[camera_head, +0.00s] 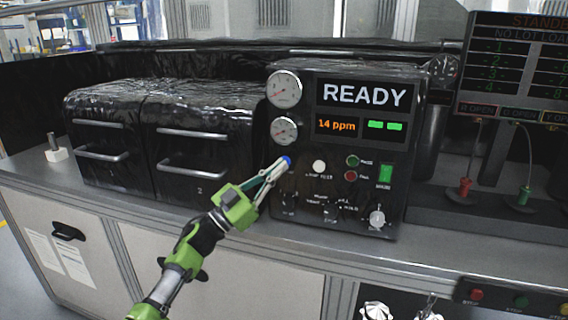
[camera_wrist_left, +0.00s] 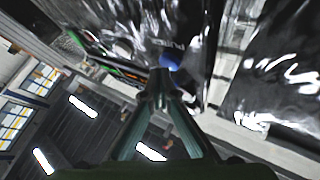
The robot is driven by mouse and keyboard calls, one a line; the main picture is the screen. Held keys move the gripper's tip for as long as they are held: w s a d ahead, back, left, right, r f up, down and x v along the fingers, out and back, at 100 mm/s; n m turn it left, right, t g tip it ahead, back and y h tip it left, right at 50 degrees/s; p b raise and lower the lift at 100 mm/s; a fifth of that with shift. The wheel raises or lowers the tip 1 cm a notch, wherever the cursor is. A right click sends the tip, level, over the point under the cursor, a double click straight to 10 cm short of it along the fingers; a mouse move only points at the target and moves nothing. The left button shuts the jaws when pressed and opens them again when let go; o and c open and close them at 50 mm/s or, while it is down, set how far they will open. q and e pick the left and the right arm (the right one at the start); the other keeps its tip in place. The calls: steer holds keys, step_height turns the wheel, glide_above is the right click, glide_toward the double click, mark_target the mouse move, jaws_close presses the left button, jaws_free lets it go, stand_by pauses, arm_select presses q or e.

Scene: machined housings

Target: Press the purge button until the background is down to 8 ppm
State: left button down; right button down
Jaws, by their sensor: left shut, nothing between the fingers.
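The black analyser panel (camera_head: 330,150) shows READY on its upper display (camera_head: 364,95) and 14 ppm in orange on the readout (camera_head: 337,126) below. A blue button (camera_head: 288,160) on its left side shows just past my left fingertips; its label cannot be read. My left gripper (camera_head: 282,166) is shut and empty, with its tips at the button. In the left wrist view the blue button (camera_wrist_left: 169,62) shows just beyond the closed fingertips (camera_wrist_left: 161,76). I cannot tell whether they touch it. My right gripper is not in view.
A white button (camera_head: 319,166) sits right of the blue one, with green and red lamps (camera_head: 351,169) and a green switch (camera_head: 386,174) farther right. Two gauges (camera_head: 284,90) are above. Black two-door ovens (camera_head: 150,140) stand left.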

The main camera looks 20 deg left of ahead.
arm_select(q)
steer(key=shift+w, duration=0.45)
stand_by(0.4)
steer(key=shift+s, duration=0.1)
steer(key=shift+s+p, duration=0.45)
steer(key=shift+s, duration=0.35)
steer(key=s+p, duration=0.3)
steer(key=s, duration=0.2)
steer(key=shift+a, duration=0.1)
stand_by(0.4)
